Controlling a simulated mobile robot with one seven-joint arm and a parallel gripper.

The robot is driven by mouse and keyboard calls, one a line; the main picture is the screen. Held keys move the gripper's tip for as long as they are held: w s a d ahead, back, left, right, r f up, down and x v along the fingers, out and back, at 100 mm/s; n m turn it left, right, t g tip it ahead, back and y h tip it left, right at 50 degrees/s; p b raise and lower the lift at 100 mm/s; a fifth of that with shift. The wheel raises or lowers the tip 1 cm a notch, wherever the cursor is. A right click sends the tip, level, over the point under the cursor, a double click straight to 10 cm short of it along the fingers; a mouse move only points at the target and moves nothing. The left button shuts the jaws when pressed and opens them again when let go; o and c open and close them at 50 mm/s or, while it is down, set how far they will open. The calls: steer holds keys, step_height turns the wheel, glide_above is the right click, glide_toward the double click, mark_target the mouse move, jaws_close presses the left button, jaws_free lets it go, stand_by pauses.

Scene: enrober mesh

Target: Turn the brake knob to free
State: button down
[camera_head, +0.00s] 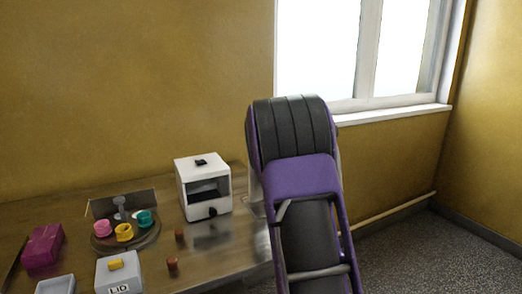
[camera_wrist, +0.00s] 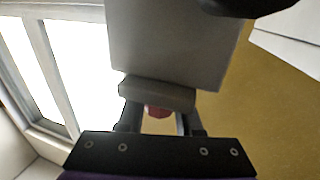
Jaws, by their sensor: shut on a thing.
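In the wrist view my gripper (camera_wrist: 159,120) has its two fingers on either side of a small dark red piece (camera_wrist: 157,112), and it is shut on it. This piece may be the brake knob, but most of it is hidden. A grey bar (camera_wrist: 157,94) covers the fingertips, below a large plain grey block (camera_wrist: 165,45). No marking for free shows, so I cannot tell how the knob is turned. In the head view my arm hides my gripper and whatever it holds.
A white box (camera_head: 204,171) with an open front stands on the table (camera_head: 236,254), left of my arm. A grey box marked LID (camera_head: 119,276), a round tray with coloured rings (camera_head: 135,240), a magenta block (camera_head: 43,247) and small brown pieces (camera_head: 172,264) lie further left. A window (camera_head: 350,50) is behind.

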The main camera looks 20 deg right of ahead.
steer(key=shift+s+a+n+g+y+p, duration=0.15)
steer(key=shift+a+n+g+y+p, duration=0.55)
steer(key=shift+n+y+p, duration=1.7)
steer(key=shift+s+a+n+g+y+p, duration=0.2)
steer(key=shift+n+g+y+p, duration=1.1)
steer(key=shift+y, duration=2.15)
steer(key=shift+s+a+n+g+y+p, duration=0.1)
steer(key=shift+a+n+g+y+p, duration=0.8)
steer(key=shift+n+y, duration=1.8)
steer(key=shift+d+r+y+p, duration=0.1)
steer(key=shift+d+y+p, duration=0.2)
steer(key=shift+y+p, duration=0.05)
steer(key=c, duration=0.6)
jaws_free()
steer(key=v, duration=1.7)
steer(key=shift+s+f+b, duration=0.25)
steer(key=shift+s+b, duration=0.05)
steer(key=shift+b, duration=0.05)
